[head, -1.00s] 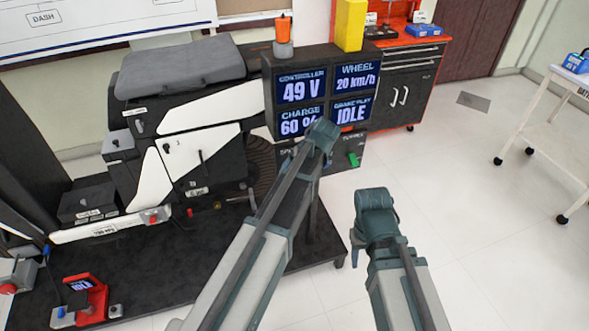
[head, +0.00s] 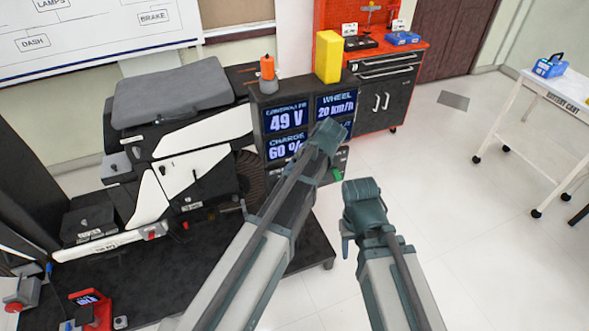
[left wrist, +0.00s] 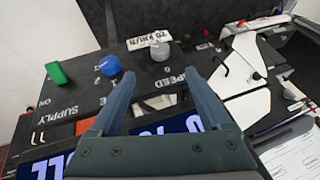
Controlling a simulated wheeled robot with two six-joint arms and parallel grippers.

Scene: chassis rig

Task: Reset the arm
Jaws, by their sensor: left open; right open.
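My left arm reaches up in the head view in front of the display console (head: 262,118); its gripper is hidden there behind the arm. In the left wrist view my left gripper (left wrist: 158,80) is open and empty, its two fingers apart over the console's control panel. Ahead of the fingers are a grey speed knob (left wrist: 160,51), a blue knob (left wrist: 109,65) and a green supply switch (left wrist: 57,73). My right arm is bent at the lower middle of the head view; its gripper (head: 346,236) shows only partly, over the floor, with nothing seen in it.
A black and white scooter chassis (head: 178,150) stands on a dark platform (head: 185,262) at left. An orange object (head: 267,68) and a yellow block (head: 328,56) top the console. A red and black tool cabinet (head: 385,100) and a white cart (head: 535,120) stand behind.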

